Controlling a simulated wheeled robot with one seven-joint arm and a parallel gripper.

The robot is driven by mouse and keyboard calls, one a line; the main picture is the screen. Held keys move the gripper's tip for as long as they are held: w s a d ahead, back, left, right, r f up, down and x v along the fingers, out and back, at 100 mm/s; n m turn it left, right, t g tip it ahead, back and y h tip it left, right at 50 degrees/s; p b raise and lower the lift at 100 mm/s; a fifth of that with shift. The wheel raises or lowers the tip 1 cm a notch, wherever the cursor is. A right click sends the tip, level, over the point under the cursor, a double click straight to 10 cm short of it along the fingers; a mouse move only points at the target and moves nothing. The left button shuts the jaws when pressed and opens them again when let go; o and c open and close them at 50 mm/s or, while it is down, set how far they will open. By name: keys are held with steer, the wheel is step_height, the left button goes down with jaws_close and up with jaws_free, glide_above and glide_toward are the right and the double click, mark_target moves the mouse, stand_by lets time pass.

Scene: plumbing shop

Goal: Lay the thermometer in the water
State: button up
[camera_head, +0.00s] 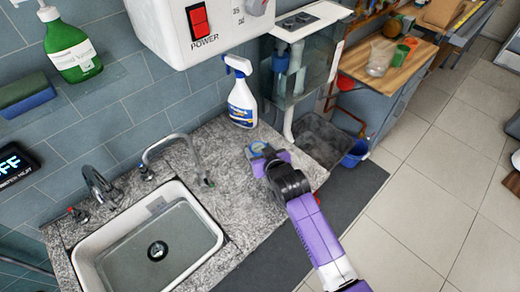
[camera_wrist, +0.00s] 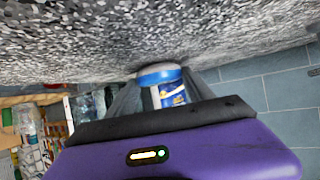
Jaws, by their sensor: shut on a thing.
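I cannot tell whether the thermometer touches the counter. The white-rimmed sink (camera_head: 216,226) at the lower left holds clear water (camera_head: 185,235) over a dark drain. The gripper is to the right of the sink and apart from it.
A blue-and-white spray bottle (camera_head: 242,100) stands behind the gripper. A white power box (camera_head: 195,35) hangs above. A grey bin (camera_head: 320,138) is at the right. The counter (camera_head: 222,165) between is mostly bare.

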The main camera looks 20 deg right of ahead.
steer(key=shift+f, duration=0.2)
steer(key=o, duration=1.3)
steer(key=shift+r, duration=0.1)
steer(key=shift+r, duration=0.15)
steer(key=v, duration=1.2)
steer(key=shift+b, duration=0.35)
steer(key=shift+s, duration=0.1)
